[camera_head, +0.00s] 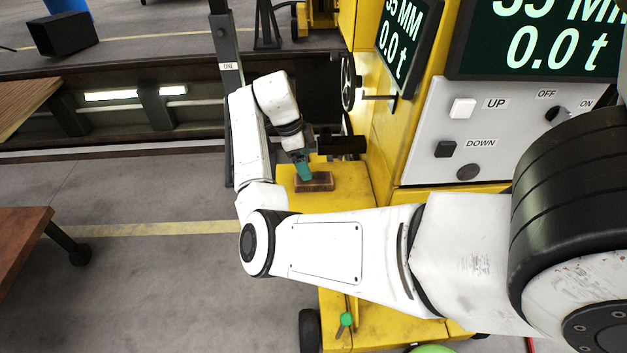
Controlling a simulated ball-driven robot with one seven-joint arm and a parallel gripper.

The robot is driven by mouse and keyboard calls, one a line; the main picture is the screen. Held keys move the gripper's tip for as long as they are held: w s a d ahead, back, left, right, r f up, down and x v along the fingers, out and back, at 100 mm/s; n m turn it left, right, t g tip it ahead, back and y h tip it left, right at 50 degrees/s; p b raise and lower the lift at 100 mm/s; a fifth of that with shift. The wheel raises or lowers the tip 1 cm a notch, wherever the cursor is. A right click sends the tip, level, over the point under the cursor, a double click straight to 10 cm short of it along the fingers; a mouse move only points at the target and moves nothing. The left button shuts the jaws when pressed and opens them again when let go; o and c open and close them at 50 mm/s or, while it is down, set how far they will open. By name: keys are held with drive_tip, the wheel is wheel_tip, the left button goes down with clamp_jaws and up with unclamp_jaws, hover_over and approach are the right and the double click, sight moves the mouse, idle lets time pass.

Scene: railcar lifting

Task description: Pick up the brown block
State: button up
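The brown block (316,182) lies flat on the yellow top of the machine base, near the middle of the camera_head view. My gripper (304,174) points down at the block's left end, with a teal finger showing there. The fingertip looks very close to the block; I cannot tell whether it touches. The rest of the gripper is dark and partly hidden, so its opening does not show.
The yellow machine (372,130) rises right behind the block, with a control panel (455,130) and a handwheel (348,82). A wooden table (22,235) is at the left.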

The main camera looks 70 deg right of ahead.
sight(314, 181)
drive_tip(key=shift+p+x, duration=0.9)
drive_tip(key=shift+x, duration=2.65)
drive_tip(key=c, duration=1.2)
drive_tip(key=shift+r, duration=0.15)
